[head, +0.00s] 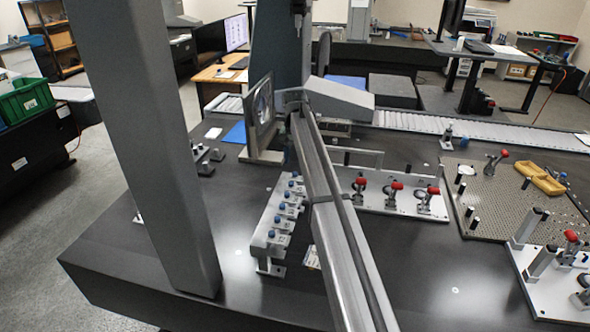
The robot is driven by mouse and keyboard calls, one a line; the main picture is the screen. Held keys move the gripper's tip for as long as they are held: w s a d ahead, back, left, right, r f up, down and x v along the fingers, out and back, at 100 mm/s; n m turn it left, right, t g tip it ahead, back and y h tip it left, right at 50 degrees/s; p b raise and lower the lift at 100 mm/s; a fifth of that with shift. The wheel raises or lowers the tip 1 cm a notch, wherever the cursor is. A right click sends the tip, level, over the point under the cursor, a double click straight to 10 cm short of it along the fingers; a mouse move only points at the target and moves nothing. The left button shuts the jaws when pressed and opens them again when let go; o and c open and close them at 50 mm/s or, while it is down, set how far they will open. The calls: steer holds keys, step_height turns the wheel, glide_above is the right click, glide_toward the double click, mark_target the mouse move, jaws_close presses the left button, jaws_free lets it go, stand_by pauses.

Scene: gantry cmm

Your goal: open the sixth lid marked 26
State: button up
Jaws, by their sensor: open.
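A light grey rack (261,240) stands on the dark table, left of the long grey beam. A row of small lid-like parts with blue knobs (281,206) runs along it, from the far end to the near end. The nearest blue knob (271,233) is at the front end of the row. The parts look seated on the rack, but they are too small to tell whether any is open. I cannot read any marking, so I cannot tell which one bears 26. My gripper is not in view.
A grey column (150,150) and a long grey beam (345,245) rise close beside the rack. Red-handled clamps (395,190) stand on a plate (405,207) to its right. A perforated plate (510,205) lies farther right. The table's front left (120,270) is clear.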

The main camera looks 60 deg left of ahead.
mark_target(295, 173)
steer(key=shift+f, duration=2.45)
jaws_close()
